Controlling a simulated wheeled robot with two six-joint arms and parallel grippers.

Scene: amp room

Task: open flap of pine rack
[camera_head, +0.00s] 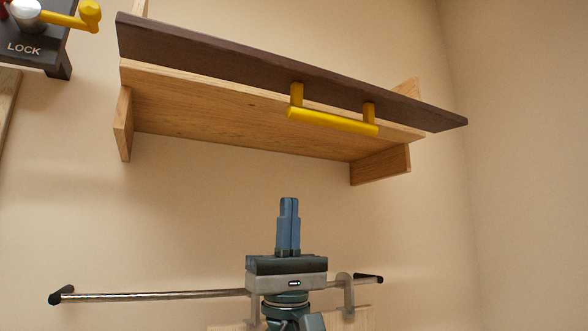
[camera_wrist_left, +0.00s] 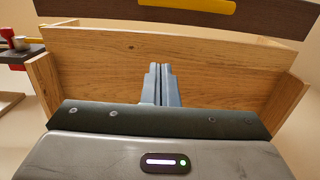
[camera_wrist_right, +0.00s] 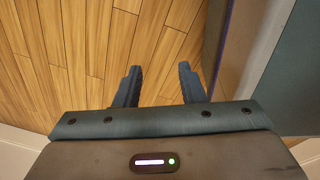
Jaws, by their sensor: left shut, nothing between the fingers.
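The pine rack (camera_head: 230,113) is fixed high on the wall, seen from below. Its dark brown flap (camera_head: 220,62) runs along the front, with a yellow bar handle (camera_head: 333,121) on two posts. The flap (camera_wrist_left: 280,17) and handle (camera_wrist_left: 190,5) also show at the top of the left wrist view, with the pine underside (camera_wrist_left: 100,65) below them. My left gripper (camera_head: 288,202) points up below the rack, apart from the handle, its fingers together and empty. My right gripper (camera_wrist_right: 158,75) shows only in its wrist view; its fingers are apart over a wood floor, with nothing between them.
A metal rail (camera_head: 150,296) runs along the wall behind my left gripper, with a hook (camera_head: 346,290) and a wooden board (camera_head: 350,320) on it. A dark LOCK box (camera_head: 30,45) with a yellow-knobbed lever (camera_head: 75,20) is at upper left. Bare wall lies right of the rack.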

